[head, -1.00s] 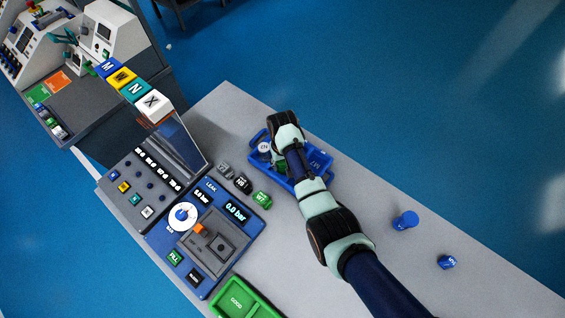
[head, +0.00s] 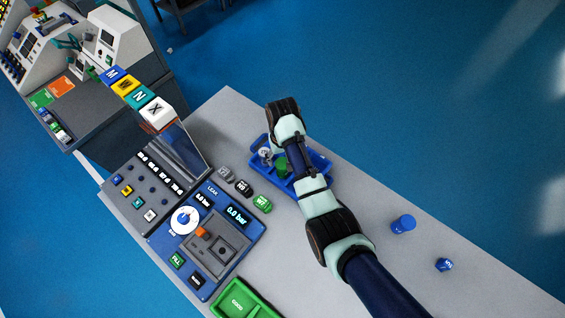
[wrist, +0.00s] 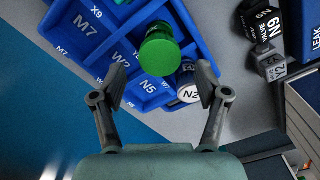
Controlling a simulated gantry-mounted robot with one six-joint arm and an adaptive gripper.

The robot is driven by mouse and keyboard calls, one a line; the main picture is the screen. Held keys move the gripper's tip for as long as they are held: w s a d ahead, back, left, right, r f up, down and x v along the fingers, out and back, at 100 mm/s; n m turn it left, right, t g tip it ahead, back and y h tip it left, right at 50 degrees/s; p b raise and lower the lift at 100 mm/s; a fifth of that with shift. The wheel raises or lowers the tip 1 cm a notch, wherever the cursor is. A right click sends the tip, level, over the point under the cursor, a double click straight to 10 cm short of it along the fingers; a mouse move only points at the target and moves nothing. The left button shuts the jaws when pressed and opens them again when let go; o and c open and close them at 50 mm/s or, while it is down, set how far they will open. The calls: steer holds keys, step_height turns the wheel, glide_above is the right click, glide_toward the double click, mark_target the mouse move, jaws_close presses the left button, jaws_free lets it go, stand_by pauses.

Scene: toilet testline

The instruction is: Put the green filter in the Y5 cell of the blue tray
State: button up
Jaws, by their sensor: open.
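The green filter (head: 281,165) stands upright in the blue tray (head: 319,161), below my gripper. In the wrist view its round green top (wrist: 158,54) is just beyond my fingertips, apart from both fingers. Labels such as M7, X9, W2 and N5 show on the tray (wrist: 88,52). The label of the cell holding the filter is hidden, so I cannot tell which cell it is. My gripper (wrist: 161,80) is open and empty above the tray. Its fingertips are hidden by the arm in the head view.
A white-topped part marked N2 (wrist: 189,93) stands in the tray close to the right finger. Several small parts, including a green one (head: 262,204), lie between tray and leak station (head: 215,235). Blue parts (head: 403,224) lie on the bench at right. A green tray (head: 240,300) is at front.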

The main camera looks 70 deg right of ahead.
step_height(320, 180, up, 5)
steer(key=shift+f, duration=0.2)
stand_by(0.3)
steer(key=w+a+r+n+t+h, duration=0.1)
steer(key=w+a+r+n+t, duration=0.2)
steer(key=a, duration=0.5)
steer(key=w+a+r+n+t+h, duration=0.1)
steer(key=w+a+r+t, duration=0.15)
steer(key=w+a, duration=0.5)
steer(key=w+a+r+n+t, duration=0.2)
steer(key=w+a+r, duration=0.15)
steer(key=a, duration=0.65)
steer(key=s+a+r+n+t+y, duration=0.1)
steer(key=s+a+r+n+t, duration=0.1)
steer(key=a+r, duration=0.3)
steer(key=s+a+r+n+t+y, duration=0.1)
steer(key=s+a+r+n+t, duration=0.1)
steer(key=a+r, duration=0.4)
steer(key=s+a+t, duration=0.1)
steer(key=a, duration=0.3)
steer(key=shift+s+r, duration=0.25)
steer(key=shift+r, duration=0.05)
